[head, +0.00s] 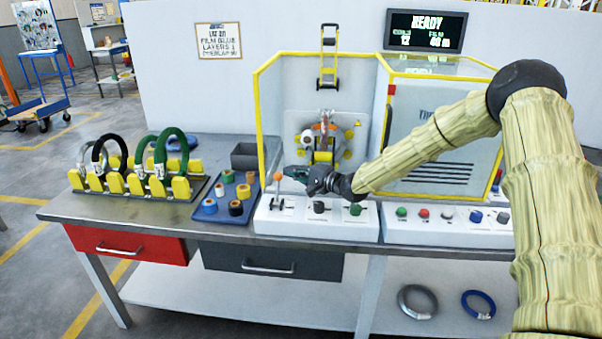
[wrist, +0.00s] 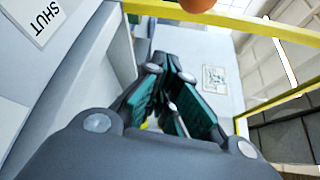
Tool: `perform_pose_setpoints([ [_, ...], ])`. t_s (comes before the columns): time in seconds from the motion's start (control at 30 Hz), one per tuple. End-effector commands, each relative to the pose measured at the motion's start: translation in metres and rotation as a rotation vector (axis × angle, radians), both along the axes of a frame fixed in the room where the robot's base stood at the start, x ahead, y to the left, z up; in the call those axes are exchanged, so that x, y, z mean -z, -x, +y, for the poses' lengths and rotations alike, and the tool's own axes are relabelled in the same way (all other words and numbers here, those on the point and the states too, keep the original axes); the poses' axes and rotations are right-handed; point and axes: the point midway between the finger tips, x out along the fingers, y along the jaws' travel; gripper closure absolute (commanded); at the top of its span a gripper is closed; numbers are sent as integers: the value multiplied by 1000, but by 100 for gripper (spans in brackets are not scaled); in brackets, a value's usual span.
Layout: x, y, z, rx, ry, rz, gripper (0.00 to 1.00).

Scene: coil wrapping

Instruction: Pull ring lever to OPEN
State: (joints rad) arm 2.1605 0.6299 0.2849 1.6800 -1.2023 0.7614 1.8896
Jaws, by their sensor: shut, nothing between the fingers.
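The ring lever, with an orange ball knob (head: 277,175), stands at the left end of the white control panel (head: 290,222). Its orange knob also shows cut off at the top edge of the wrist view (wrist: 198,4). My gripper (head: 288,171) is just right of the knob in the head view, its fingers pointing left. In the wrist view my gripper (wrist: 170,74) has its teal-padded fingers drawn together with nothing held. The knob lies beyond the fingertips there; whether they touch is not clear. A "SHUT" label (wrist: 40,18) shows at the upper left of the wrist view.
The yellow-framed wrapping machine (head: 259,110) stands behind the panel. A blue tray (head: 206,214) of tape rolls and a rack of coils (head: 128,185) lie to the left. More knobs and buttons (head: 424,213) sit to the right. A screen (head: 426,31) reads READY.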

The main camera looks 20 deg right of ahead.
Motion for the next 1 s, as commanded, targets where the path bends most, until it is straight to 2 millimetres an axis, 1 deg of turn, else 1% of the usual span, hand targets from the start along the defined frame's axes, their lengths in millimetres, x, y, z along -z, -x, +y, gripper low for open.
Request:
perform_pose_setpoints([
  [0.03, -3, 6, 3, -2, -2, 1, 100],
  [0.2, -6, 18, 12, -2, -1, 0, 100],
  [0.4, -7, 28, 19, -1, 0, 1, 100],
  [0.87, -7, 30, 22, -2, 0, -1, 100],
  [1.0, -7, 29, 32, -12, 7, -16, 100],
])
